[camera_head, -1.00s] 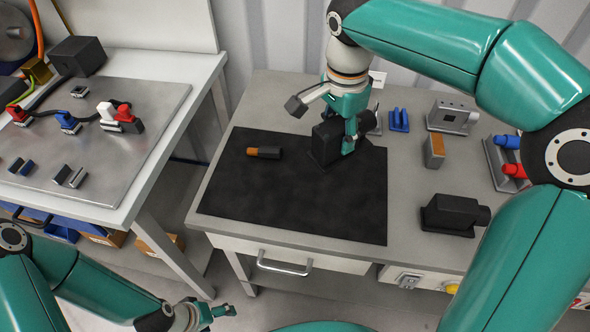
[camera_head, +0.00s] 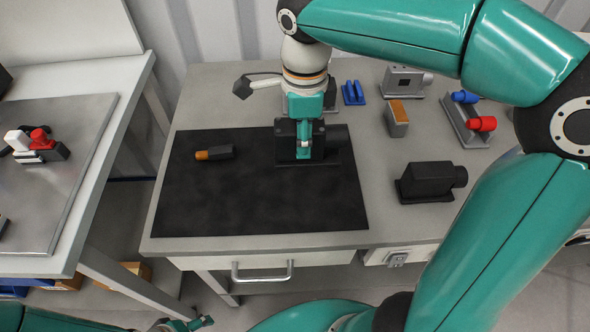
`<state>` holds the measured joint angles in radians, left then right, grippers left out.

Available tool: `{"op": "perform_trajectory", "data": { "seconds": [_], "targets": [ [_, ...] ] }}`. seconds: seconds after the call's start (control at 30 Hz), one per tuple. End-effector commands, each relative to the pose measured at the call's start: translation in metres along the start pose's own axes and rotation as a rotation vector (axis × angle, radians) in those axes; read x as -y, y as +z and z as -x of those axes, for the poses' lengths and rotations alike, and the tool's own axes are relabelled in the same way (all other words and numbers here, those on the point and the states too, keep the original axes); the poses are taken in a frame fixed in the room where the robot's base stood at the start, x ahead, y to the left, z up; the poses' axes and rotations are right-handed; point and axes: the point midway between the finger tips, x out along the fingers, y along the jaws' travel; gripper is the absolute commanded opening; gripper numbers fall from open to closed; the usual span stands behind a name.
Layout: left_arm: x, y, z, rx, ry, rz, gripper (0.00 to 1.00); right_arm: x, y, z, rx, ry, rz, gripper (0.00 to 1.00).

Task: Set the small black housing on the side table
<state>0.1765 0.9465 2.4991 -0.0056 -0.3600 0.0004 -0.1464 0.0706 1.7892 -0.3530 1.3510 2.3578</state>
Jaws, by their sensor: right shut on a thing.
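A black housing (camera_head: 329,144) with a flat base is at the back right of the black mat (camera_head: 240,195). My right gripper (camera_head: 305,150) reaches down over it and is shut on it, hiding part of its front. I cannot tell whether its base touches the mat. A second black housing (camera_head: 428,180), with a round end to the right, stands on the grey table (camera_head: 390,225) right of the mat. My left gripper (camera_head: 190,324) is low at the bottom edge, partly cut off, its fingers too small to read.
Another table (camera_head: 95,195) with a metal plate stands at left, across a gap. A white and red connector (camera_head: 35,145) is on the plate. An orange-tipped black part (camera_head: 215,153) lies on the mat. A grey-orange block (camera_head: 397,118) and red-blue fixture (camera_head: 470,122) stand at right.

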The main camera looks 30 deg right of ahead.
Motion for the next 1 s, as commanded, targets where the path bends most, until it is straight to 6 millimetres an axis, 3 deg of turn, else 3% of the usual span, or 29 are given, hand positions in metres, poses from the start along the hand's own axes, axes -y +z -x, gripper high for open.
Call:
{"op": "perform_trajectory", "data": {
  "seconds": [0.03,0.2,0.43,0.67,1.0],
  "targets": [
    [0.001,0.000,-0.004,0.000,0.000,0.000,0.75,-0.001,-0.001,-0.014,-0.002,0.003,-0.001,0.04],
    [0.002,0.000,-0.006,0.000,0.000,0.000,0.75,0.000,-0.001,-0.040,0.000,0.000,-0.001,0.04],
    [0.003,0.000,-0.008,0.000,0.000,0.000,0.75,0.001,-0.001,-0.055,0.000,-0.001,-0.001,0.04],
    [0.004,0.000,-0.012,0.000,0.000,0.000,0.75,0.000,-0.001,-0.085,-0.001,0.001,-0.001,0.04],
    [0.004,0.000,-0.012,0.000,0.000,0.000,0.75,0.001,-0.001,-0.091,0.002,-0.002,-0.002,0.04]
  ]
}}
